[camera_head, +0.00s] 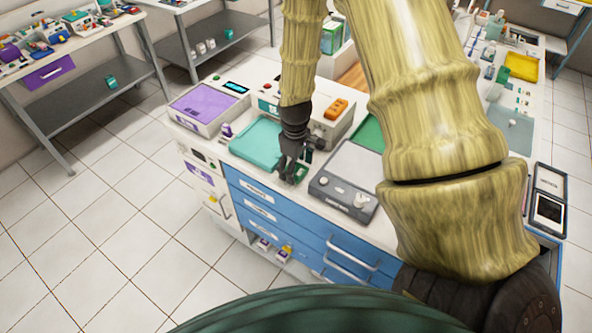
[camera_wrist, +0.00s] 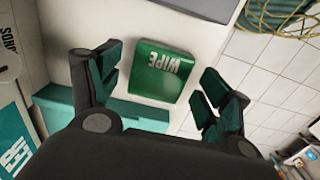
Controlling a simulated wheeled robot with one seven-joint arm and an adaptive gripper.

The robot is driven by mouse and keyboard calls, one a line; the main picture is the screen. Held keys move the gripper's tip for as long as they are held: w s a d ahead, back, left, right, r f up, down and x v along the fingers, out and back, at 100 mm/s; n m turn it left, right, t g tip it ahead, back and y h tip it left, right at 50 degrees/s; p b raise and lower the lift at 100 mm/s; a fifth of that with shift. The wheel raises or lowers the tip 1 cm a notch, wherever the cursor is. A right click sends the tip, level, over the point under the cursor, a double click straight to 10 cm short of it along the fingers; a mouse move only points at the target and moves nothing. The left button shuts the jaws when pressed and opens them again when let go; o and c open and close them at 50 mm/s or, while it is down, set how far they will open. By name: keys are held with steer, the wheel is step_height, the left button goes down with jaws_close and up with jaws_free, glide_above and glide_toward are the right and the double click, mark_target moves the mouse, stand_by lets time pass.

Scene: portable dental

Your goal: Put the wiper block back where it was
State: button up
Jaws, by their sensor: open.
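The wiper block is a green block marked "WIPE" (camera_wrist: 165,75) on the white worktop in the wrist view. My gripper (camera_wrist: 158,78) is open, with one teal-padded finger on each side of the block and visible gaps between. Whether the fingertips are down at the block's height, I cannot tell. In the head view my gripper (camera_head: 291,168) points down at the front edge of the worktop, between a teal tray (camera_head: 256,143) and a grey device with knobs (camera_head: 345,180). The block is mostly hidden behind the fingers there.
A purple-topped box (camera_head: 208,106) and a device with an orange item (camera_head: 336,109) stand behind. A green mat (camera_head: 369,132) lies beyond the grey device. Blue drawers (camera_head: 268,207) form the cabinet's front below the worktop edge. Tiled floor is clear at left.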

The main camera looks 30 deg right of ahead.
mark_target(296, 170)
step_height(296, 170, up, 10)
steer(key=b, duration=0.3)
steer(key=shift+r, duration=0.15)
stand_by(0.5)
